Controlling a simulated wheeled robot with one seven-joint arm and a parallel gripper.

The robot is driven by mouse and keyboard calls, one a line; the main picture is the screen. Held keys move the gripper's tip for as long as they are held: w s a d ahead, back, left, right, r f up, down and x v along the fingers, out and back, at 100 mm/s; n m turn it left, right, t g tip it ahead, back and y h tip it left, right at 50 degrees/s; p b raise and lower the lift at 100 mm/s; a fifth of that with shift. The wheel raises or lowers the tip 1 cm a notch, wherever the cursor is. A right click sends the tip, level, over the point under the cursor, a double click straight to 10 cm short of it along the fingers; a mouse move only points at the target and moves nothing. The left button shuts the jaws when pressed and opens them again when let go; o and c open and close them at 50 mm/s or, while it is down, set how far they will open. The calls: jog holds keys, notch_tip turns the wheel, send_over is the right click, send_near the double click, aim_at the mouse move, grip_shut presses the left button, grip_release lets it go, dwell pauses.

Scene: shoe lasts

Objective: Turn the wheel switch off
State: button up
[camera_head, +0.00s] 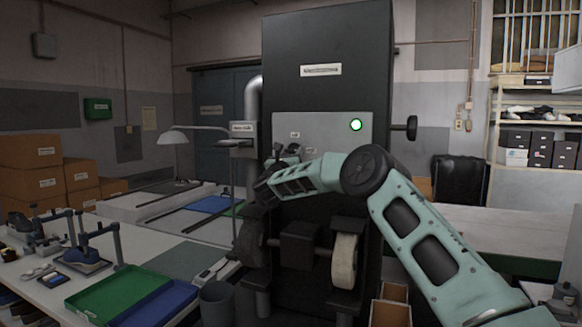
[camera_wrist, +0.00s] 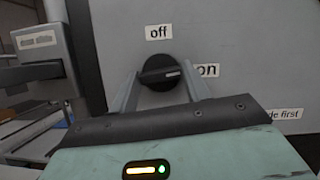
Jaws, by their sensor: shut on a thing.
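The wheel switch (camera_wrist: 157,73), a round black knob on the grey panel (camera_wrist: 235,45), is in the middle of the wrist view. Its light pointer mark faces right, toward the "on" label (camera_wrist: 208,70); the "off" label (camera_wrist: 158,32) is above it. My gripper (camera_wrist: 161,77) has one finger on each side of the knob and is shut on it. In the head view my gripper (camera_head: 284,156) is at the lower left of the panel (camera_head: 330,125), and my arm hides the knob. A green lamp (camera_head: 356,125) on the panel is lit.
The tall dark machine (camera_head: 330,45) bears a pale wheel (camera_head: 344,262) below the panel and a side knob (camera_head: 411,127) on its right. A workbench (camera_head: 45,290) with green (camera_head: 118,290) and blue trays (camera_head: 160,304) stands left. A grey bin (camera_head: 217,303) is in front.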

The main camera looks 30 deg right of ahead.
jog(key=n+t+y+b, duration=0.1)
jog(key=n+b, duration=0.2)
jog(key=b, duration=0.1)
jog(key=n+t+y+b, duration=0.1)
jog(key=n+y+b, duration=0.1)
jog(key=n+b, duration=0.2)
jog(key=shift+s+b, duration=0.15)
jog(key=shift+b, duration=0.15)
jog(key=n, duration=0.1)
jog(key=n+y, duration=0.2)
jog(key=shift+r+n+t, duration=0.25)
jog(key=shift+n+t, duration=0.05)
jog(key=shift+n, duration=0.1)
jog(key=n+y+p, duration=0.1)
jog(key=n, duration=0.2)
jog(key=shift+d+r, duration=0.1)
jog(key=shift+r, duration=0.1)
jog(key=n+y+p, duration=0.1)
jog(key=n+p, duration=0.2)
jog(key=shift+r, duration=0.15)
jog(key=shift+n+g+y+p, duration=0.45)
jog(key=shift+n+p, duration=0.55)
jog(key=shift+p, duration=0.25)
jog(key=shift+n+g+p, duration=0.25)
jog(key=shift+n+p, duration=0.35)
jog(key=shift+p, duration=0.1)
jog(key=shift+f, duration=0.25)
